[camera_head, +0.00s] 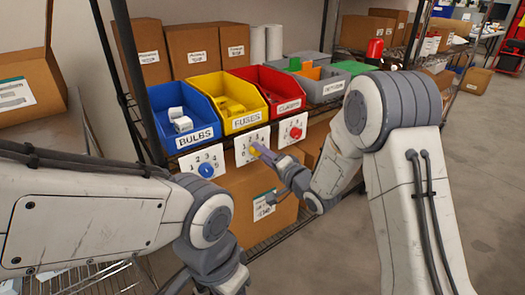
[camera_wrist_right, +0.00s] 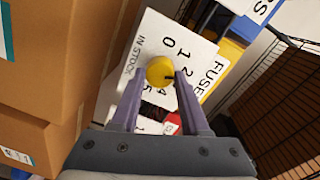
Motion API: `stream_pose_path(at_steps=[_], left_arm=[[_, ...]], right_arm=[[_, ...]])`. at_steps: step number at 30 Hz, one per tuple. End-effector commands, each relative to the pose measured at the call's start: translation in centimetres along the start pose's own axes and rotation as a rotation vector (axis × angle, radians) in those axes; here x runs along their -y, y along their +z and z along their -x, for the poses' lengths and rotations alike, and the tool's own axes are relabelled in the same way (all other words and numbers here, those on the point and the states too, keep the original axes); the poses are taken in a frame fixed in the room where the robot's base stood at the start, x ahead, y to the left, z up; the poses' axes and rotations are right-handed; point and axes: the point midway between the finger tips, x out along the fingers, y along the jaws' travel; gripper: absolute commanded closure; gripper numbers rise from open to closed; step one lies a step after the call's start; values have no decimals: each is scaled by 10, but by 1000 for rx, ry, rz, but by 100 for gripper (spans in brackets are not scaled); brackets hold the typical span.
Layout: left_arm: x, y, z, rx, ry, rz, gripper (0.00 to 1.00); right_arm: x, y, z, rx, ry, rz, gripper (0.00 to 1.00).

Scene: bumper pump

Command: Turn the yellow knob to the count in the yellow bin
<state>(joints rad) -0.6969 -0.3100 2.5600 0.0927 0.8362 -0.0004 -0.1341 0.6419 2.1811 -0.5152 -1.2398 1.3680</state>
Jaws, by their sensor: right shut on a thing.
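The yellow bin (camera_head: 241,123), labelled FUSES, stands between the blue and red bins on the shelf. Several yellow blocks (camera_head: 229,105) lie in it; their exact number is hard to make out. The yellow knob (camera_wrist_right: 160,70) sits on a white numbered card (camera_wrist_right: 196,52) below that bin. It also shows in the head view (camera_head: 256,149). My right gripper (camera_wrist_right: 160,79) is shut on the knob, one purple finger on each side. A dark mark on the knob points toward the right finger, near the 2. Some numbers are covered. My left arm shows, but its gripper is out of frame.
The blue bin (camera_head: 170,97) holds white boxes and has a blue knob (camera_head: 206,170) below. The red bin (camera_head: 285,83) has a red knob (camera_head: 296,132) below. Cardboard boxes (camera_head: 262,200) stand beneath the cards, close to my right gripper. Open floor lies at the right.

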Motion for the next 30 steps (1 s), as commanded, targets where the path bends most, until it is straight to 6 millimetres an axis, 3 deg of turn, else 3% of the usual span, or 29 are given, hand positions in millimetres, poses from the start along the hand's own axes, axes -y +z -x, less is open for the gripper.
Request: stream_pose_path(at_steps=[13,14,16,26,30], left_arm=[[0,0,1,0,0,0,50],[0,0,1,0,0,0,50],[0,0,1,0,0,0,50],[0,0,1,0,0,0,50],[0,0,4,0,0,0,50]], right_arm=[[0,-2,0,-4,1,-10,100],[0,-2,0,-4,1,-10,51],[0,-2,0,-4,1,-9,25],[0,-1,1,-1,0,-9,25],[0,-2,14,-2,2,-10,25]])
